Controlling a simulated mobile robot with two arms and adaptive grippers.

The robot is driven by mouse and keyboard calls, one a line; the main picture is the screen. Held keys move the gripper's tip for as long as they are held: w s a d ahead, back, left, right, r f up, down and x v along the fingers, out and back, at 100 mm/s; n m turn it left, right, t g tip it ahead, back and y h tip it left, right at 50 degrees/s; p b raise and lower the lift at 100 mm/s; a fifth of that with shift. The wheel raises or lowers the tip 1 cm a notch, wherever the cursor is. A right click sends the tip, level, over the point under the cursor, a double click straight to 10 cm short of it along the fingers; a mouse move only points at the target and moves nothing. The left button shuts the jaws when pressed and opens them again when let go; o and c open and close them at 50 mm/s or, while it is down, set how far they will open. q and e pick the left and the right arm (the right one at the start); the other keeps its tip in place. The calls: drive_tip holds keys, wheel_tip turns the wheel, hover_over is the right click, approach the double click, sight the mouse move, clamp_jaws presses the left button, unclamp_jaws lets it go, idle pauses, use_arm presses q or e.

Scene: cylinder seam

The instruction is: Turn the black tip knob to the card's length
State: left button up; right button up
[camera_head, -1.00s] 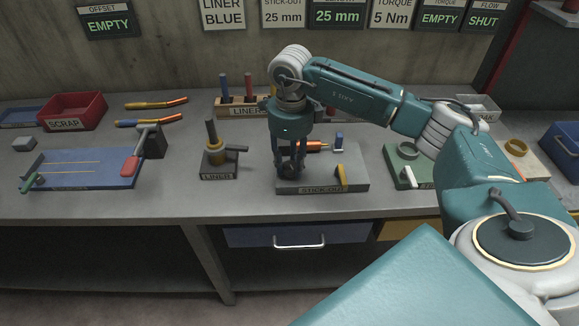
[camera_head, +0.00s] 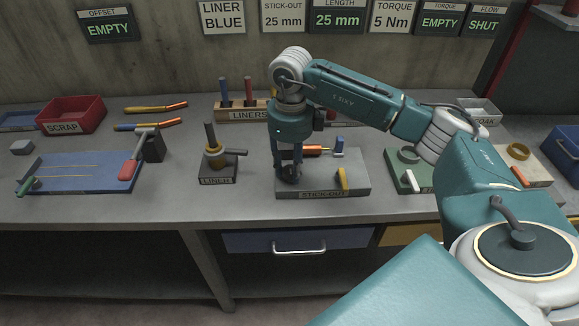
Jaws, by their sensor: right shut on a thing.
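My right gripper (camera_head: 289,168) reaches down over the left part of the grey STICK-OUT block (camera_head: 325,194). Its fingers are shut on the black tip knob (camera_head: 291,175), which they largely hide. An orange-tipped piece (camera_head: 318,150) lies behind the block's middle, partly behind the gripper. A blue upright piece (camera_head: 339,146) and a yellow piece (camera_head: 342,179) are on the block to the right of the gripper. The stick-out card (camera_head: 283,15) on the wall reads 25 mm. The green-lettered length display (camera_head: 337,17) beside it also reads 25 mm. My left gripper is not in view.
The LINER stand (camera_head: 217,180) with its upright post is just left of the block. The LINERS rack (camera_head: 242,114) is behind. A blue board (camera_head: 85,182) and red SCRAP bin (camera_head: 70,116) are at left; a green tray (camera_head: 395,165) is at right. The bench front is clear.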

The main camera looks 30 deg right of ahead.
drive_tip(key=shift+d, duration=0.25)
drive_tip(key=o, duration=1.1)
drive_tip(key=shift+s, duration=0.1)
drive_tip(key=shift+c, duration=0.2)
drive_tip(key=shift+o, duration=0.4)
drive_tip(key=shift+s, duration=0.15)
drive_tip(key=shift+r, duration=0.1)
drive_tip(key=shift+a+r, duration=0.1)
drive_tip(key=shift+r, duration=0.2)
wheel_tip(320, 180, up, 11)
drive_tip(key=shift+r, duration=0.2)
drive_tip(key=shift+f, duration=0.1)
